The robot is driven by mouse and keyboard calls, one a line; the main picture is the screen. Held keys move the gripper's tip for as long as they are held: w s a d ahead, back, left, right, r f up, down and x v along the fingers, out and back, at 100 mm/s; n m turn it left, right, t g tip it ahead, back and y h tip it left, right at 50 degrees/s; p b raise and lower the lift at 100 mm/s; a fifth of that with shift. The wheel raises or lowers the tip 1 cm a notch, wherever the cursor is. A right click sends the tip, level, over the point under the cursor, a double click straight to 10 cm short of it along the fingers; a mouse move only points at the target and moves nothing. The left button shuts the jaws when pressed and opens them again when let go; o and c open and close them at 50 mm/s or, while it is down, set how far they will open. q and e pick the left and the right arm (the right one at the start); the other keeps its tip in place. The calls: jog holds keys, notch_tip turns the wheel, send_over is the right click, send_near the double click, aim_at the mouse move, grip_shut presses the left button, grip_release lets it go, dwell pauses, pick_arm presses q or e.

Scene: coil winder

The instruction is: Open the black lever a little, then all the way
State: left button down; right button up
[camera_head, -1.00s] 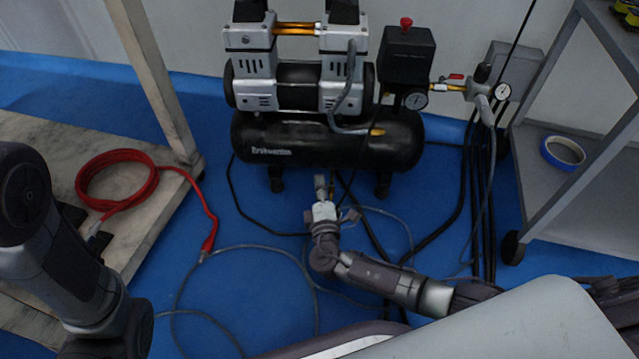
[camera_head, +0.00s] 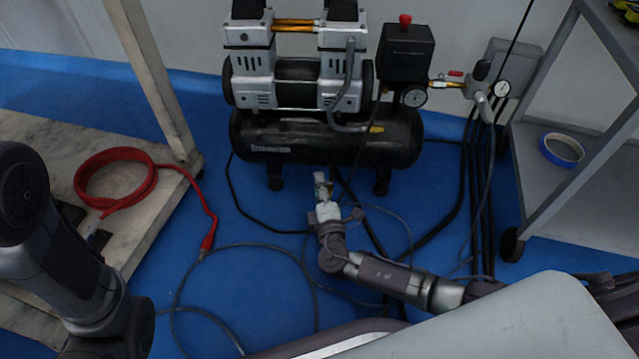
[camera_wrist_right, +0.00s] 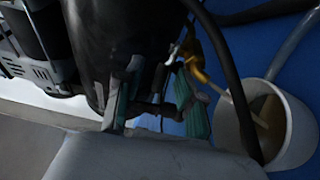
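My right gripper (camera_head: 323,182) is low in front of the compressor's black tank (camera_head: 330,148), just below its underside. In the right wrist view its two teal-padded fingers (camera_wrist_right: 160,100) stand apart, with the tank close behind them. A brass fitting (camera_wrist_right: 192,62) sits beside the right finger. A dark piece (camera_wrist_right: 150,108), which may be the black lever, shows between the fingers; it is dim, and I cannot tell whether they touch it. In the head view the lever cannot be made out. My left arm (camera_head: 80,285) enters at the left; its gripper is out of view.
A white cup-like part (camera_wrist_right: 285,130) stands right of the fingers, with a dark hose crossing it. A red coiled hose (camera_head: 118,180) lies on the pallet at left. Cables run over the blue floor. A grey cart (camera_head: 560,200) stands at right.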

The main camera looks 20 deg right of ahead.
jog(key=s, duration=0.7)
jog(key=shift+a+f, duration=0.1)
jog(key=shift+a, duration=0.3)
jog(key=shift+w, duration=0.1)
